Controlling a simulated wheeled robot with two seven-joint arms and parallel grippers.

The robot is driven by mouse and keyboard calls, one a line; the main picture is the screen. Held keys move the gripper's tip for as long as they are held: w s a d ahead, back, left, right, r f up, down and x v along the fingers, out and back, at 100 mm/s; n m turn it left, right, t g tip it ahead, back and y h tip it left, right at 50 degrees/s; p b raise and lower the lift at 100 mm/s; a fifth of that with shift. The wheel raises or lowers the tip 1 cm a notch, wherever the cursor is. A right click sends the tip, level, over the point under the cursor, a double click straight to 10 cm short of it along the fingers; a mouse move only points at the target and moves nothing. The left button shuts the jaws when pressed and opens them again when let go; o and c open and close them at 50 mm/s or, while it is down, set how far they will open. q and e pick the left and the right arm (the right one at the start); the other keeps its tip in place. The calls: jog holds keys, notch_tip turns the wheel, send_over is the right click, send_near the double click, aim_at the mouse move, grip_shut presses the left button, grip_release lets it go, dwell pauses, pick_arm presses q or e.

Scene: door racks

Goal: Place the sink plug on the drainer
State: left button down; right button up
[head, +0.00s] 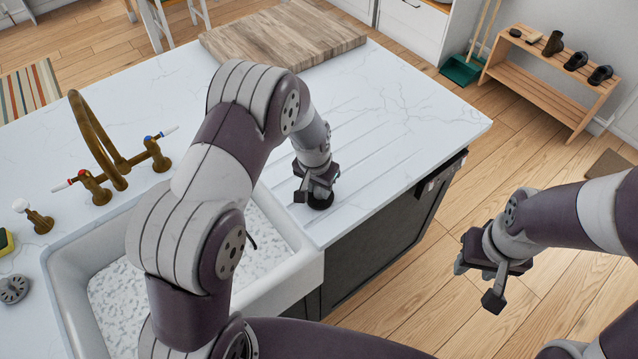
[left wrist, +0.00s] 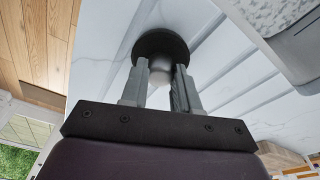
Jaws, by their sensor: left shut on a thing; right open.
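The sink plug (head: 320,202) is a dark round disc at my left gripper (head: 318,188), low over the grooved drainer (head: 372,172) to the right of the sink. In the left wrist view the plug (left wrist: 160,44) shows a black disc with a grey rounded knob between the fingers. My left gripper (left wrist: 160,85) is shut on that knob. The plug is at or just above the drainer surface; I cannot tell if it touches. My right gripper (head: 485,279) is open and empty, out over the wooden floor beyond the counter's right edge.
The white sink (head: 290,232) lies left of the drainer, partly hidden by my left arm. A brass tap (head: 112,170) stands behind it. A wooden board (head: 285,35) lies at the counter's back. A grey strainer (head: 13,289) is at far left. The drainer around the plug is clear.

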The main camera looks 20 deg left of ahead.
aim_at(314, 204)
pick_arm(q)
jog(key=shift+s+f, duration=0.1)
jog(key=shift+f, duration=0.05)
jog(key=c, duration=0.8)
grip_release()
jog(key=shift+r, duration=0.35)
notch_tip(314, 204, up, 11)
jog(key=s+b, duration=0.2)
jog(key=s+a+n, duration=0.1)
jog(key=s, duration=0.4)
jog(key=s+a+n, duration=0.1)
jog(key=s, duration=0.5)
jog(key=s+a, duration=0.2)
jog(key=s, duration=0.4)
jog(key=shift+a+r+n, duration=0.1)
jog(key=shift+r+n, duration=0.15)
jog(key=shift+n, duration=0.15)
